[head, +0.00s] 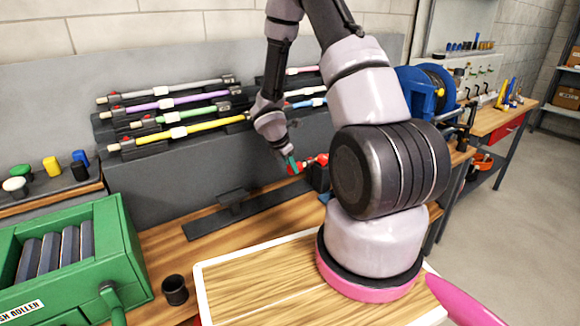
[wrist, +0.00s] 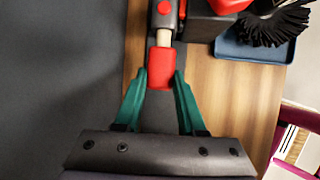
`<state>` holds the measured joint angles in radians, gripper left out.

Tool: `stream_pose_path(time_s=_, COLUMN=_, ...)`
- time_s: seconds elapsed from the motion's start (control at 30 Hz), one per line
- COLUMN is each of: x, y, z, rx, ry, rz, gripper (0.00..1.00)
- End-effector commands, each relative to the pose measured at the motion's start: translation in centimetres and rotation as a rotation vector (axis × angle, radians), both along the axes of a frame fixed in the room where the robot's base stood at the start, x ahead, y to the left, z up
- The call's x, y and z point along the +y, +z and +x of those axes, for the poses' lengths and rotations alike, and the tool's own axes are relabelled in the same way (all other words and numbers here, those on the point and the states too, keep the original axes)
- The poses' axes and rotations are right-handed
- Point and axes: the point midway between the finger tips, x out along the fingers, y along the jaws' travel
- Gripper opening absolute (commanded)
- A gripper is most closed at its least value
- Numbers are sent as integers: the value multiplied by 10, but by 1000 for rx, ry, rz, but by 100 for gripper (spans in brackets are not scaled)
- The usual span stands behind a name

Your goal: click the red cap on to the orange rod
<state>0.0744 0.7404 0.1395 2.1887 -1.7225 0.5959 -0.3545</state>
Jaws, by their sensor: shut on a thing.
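My gripper (wrist: 160,82) has teal fingers shut on the red cap (wrist: 160,66), one on each side. In the wrist view a pale rod end (wrist: 164,38) points straight at the cap and meets its edge or enters it; I cannot tell how deep. The rod end comes out of a dark holder with red parts (wrist: 164,8). No orange shaft shows, so I cannot confirm its colour. In the head view my gripper (head: 291,162) is low over the bench, next to red parts at the holder (head: 318,175); the cap is hard to make out there.
A rack at the back holds several coloured rods, a yellow one (head: 200,129) lowest. A blue tray with a black brush (wrist: 275,22) lies close right of the holder. A green box (head: 122,240) and black cup (head: 175,290) stand at left. A dark bracket (head: 235,205) lies on the bench.

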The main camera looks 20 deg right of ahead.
Motion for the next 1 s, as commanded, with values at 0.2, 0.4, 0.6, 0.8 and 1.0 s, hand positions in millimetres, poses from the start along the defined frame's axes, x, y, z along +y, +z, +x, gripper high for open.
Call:
stream_pose_path(time_s=0.2, x=-6, y=0, z=1, rx=0, ry=0, rz=0, gripper=0)
stream_pose_path(time_s=0.4, x=-10, y=0, z=2, rx=-1, ry=-1, rz=-1, gripper=0)
stream_pose_path(time_s=0.6, x=-15, y=0, z=3, rx=0, ry=-1, rz=0, gripper=0)
stream_pose_path(time_s=0.8, x=-20, y=0, z=4, rx=0, ry=-1, rz=0, gripper=0)
stream_pose_path(time_s=1.0, x=-19, y=0, z=4, rx=0, ry=0, rz=0, gripper=66)
